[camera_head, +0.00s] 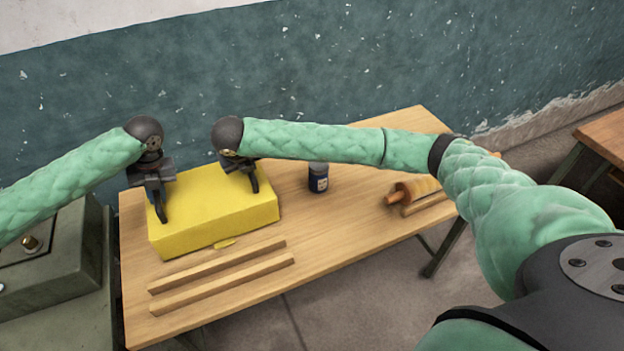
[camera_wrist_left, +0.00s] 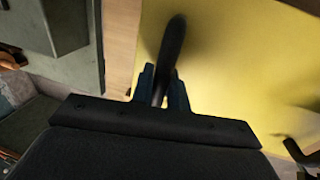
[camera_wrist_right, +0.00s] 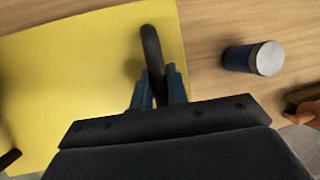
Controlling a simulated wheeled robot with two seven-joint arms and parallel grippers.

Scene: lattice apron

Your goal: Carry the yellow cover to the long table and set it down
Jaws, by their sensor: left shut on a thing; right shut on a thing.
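The yellow cover (camera_head: 212,222) is a box shape over the left end of the wooden table (camera_head: 330,245). It looks level; I cannot tell whether it rests on the wood or hangs just above it. My left gripper (camera_head: 154,186) is shut on a dark curved handle on its left side, also seen in the left wrist view (camera_wrist_left: 172,50). My right gripper (camera_head: 243,170) is shut on a matching handle on its right side, which shows in the right wrist view (camera_wrist_right: 152,50). What is under the cover is hidden.
Two wooden strips (camera_head: 222,280) lie in front of the cover. A grey-green metal cabinet (camera_head: 60,270) stands at left. Another wooden table (camera_head: 608,135) is at the right edge.

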